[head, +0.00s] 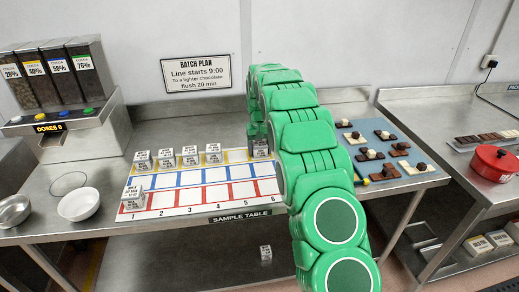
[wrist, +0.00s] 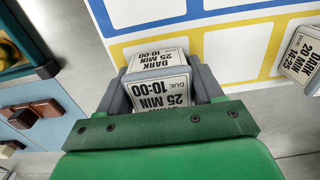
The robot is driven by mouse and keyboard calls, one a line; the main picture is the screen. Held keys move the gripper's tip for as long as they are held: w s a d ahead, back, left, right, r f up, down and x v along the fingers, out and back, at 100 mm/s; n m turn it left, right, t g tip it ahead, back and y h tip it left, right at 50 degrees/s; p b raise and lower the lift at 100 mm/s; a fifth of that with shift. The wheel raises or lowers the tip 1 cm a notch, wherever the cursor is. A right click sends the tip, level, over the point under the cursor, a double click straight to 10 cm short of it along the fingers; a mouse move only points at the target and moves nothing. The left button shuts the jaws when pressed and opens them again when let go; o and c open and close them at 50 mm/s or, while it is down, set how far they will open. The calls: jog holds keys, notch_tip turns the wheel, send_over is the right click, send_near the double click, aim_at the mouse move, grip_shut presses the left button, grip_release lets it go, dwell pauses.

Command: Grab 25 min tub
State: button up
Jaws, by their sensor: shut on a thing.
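The 25 min tub (wrist: 160,92) is a small white block-like tub with black print reading "DARK 25 MIN DUE 10:00". My gripper (wrist: 162,78) is shut on it, with a grey finger on each side. In the head view the tub (head: 261,148) shows partly behind my green arm, at the yellow back row of the sample mat (head: 212,198), towards its right end. I cannot tell whether it touches the mat. A similar tub marked "DARK 20 MIN" (wrist: 304,60) stands apart at the right of the wrist view.
Several similar tubs (head: 190,156) stand along the yellow row, and one (head: 133,197) stands on red cell 1. Another (head: 266,253) is on the lower shelf. A blue chocolate board (head: 420,178) lies right of my arm. White bowl (head: 78,204) at left. Blue cells are clear.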

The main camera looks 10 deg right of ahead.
aim_at(260, 146)
jog(key=shift+r, duration=0.15)
jog(key=shift+r, duration=1.45)
jog(key=shift+s+r, duration=0.7)
jog(key=shift+r, duration=0.05)
jog(key=s+r, duration=0.8)
jog(key=s, duration=0.5)
notch_tip(260, 146, up, 7)
jog(key=shift+w+r, duration=0.15)
jog(key=shift+a, duration=0.15)
